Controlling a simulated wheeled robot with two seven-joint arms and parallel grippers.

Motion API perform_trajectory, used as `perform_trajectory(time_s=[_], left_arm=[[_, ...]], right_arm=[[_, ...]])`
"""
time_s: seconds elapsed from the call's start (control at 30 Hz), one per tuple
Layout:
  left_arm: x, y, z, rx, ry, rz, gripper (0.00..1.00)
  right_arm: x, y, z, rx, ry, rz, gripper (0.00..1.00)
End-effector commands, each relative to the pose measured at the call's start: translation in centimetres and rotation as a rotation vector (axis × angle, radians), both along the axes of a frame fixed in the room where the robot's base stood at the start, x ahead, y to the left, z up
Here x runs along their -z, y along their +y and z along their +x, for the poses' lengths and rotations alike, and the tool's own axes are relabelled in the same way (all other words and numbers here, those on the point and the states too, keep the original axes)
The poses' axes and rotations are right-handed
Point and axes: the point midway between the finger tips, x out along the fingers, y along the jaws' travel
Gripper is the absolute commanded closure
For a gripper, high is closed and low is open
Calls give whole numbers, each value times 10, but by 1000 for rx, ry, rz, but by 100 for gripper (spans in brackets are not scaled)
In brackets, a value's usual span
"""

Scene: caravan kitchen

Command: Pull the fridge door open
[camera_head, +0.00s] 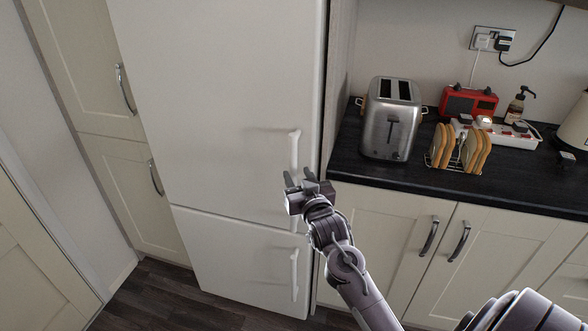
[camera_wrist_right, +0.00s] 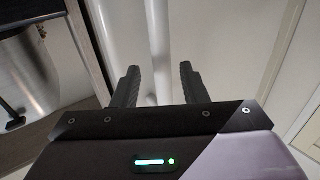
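The white fridge door (camera_head: 215,100) is shut, above a second white door (camera_head: 235,265). Its upright white handle (camera_head: 295,150) is near the door's right edge. The lower door has a similar handle (camera_head: 294,270). My right gripper (camera_head: 300,178) is at the lower end of the upper handle, fingers pointing at the door. In the right wrist view the two dark fingers (camera_wrist_right: 161,85) are apart, with the white handle bar (camera_wrist_right: 158,45) between them in the picture. I cannot tell whether they touch it. My left gripper is not in view.
Right of the fridge, a dark worktop (camera_head: 345,160) carries a steel toaster (camera_head: 390,120), a toast rack (camera_head: 460,150) and a red radio (camera_head: 468,101). Cream cupboards (camera_head: 75,60) stand to the left. Dark floor (camera_head: 160,300) shows in front of the fridge.

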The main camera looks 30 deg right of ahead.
Motion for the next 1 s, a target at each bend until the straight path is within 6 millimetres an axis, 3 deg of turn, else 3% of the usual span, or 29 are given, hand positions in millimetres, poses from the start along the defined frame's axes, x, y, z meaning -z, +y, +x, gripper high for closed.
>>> perform_trajectory(time_s=[0.23,0.6,0.9,1.0], left_arm=[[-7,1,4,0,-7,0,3],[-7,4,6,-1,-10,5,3],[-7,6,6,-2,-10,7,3],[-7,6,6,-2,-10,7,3]], right_arm=[[0,-9,31,0,1,0,60],[1,-10,37,-1,2,1,62],[1,-10,37,-1,2,1,100],[1,-10,37,-1,2,1,100]])
